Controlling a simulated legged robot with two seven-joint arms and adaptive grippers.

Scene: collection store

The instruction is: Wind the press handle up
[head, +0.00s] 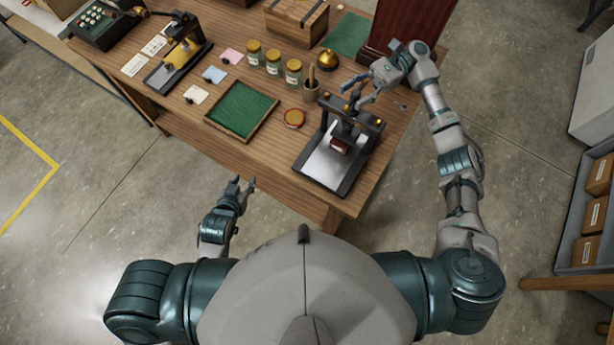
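The press (322,165) stands at the front right corner of the wooden table. It has a dark frame with brass-coloured knobs, a pale bed and a small dark red block (340,144) under its middle. The handle is hard to make out at the top of the frame, close to my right fingers. My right gripper (355,96) is over the back of the press, its fingers apart and pointing left. I cannot tell whether it touches the handle. My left gripper (241,184) is open and empty, in front of the table edge, left of the press.
A green-lined tray (241,110), a small round orange-topped dish (294,118), a cup with a tool (311,91), several jars (273,62) and a brass bell (327,59) stand left of and behind the press. A dark red cabinet (405,28) stands behind my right gripper.

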